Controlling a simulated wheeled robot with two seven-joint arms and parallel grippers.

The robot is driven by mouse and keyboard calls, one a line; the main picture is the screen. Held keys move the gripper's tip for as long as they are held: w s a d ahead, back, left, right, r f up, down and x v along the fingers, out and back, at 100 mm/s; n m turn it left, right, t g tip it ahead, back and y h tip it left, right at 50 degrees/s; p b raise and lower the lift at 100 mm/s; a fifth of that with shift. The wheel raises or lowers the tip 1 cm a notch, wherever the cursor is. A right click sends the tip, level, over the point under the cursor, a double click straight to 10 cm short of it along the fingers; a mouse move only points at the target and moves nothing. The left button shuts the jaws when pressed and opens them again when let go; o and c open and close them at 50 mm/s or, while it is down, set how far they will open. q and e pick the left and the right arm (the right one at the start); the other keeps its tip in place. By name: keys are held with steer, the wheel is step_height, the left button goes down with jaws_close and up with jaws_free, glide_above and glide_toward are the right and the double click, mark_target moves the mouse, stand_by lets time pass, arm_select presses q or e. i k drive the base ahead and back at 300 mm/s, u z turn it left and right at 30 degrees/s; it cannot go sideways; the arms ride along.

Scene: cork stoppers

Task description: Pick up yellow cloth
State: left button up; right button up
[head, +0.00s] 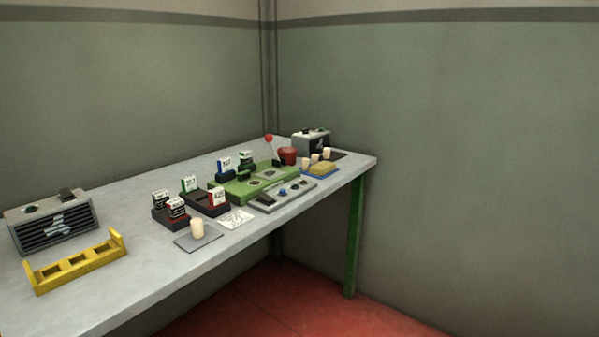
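A small folded yellow cloth (322,168) lies near the right end of the grey table, close to its front edge. A blue layer or pad shows under it. Pale cork stoppers (305,162) stand just behind it and partly overlap it in the picture. Neither of my grippers shows in the head view.
The table (150,281) carries a yellow rack (77,262), a grey vented box (52,222), a green tray (232,191), a grey panel (267,204), a stopper (197,229) on a grey mat, a red pot (287,155) and another grey box (311,141). Red floor (290,300) in front is clear.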

mark_target(320, 170)
steer(key=z, duration=0.75)
steer(key=i, duration=1.45)
steer(key=u, duration=0.55)
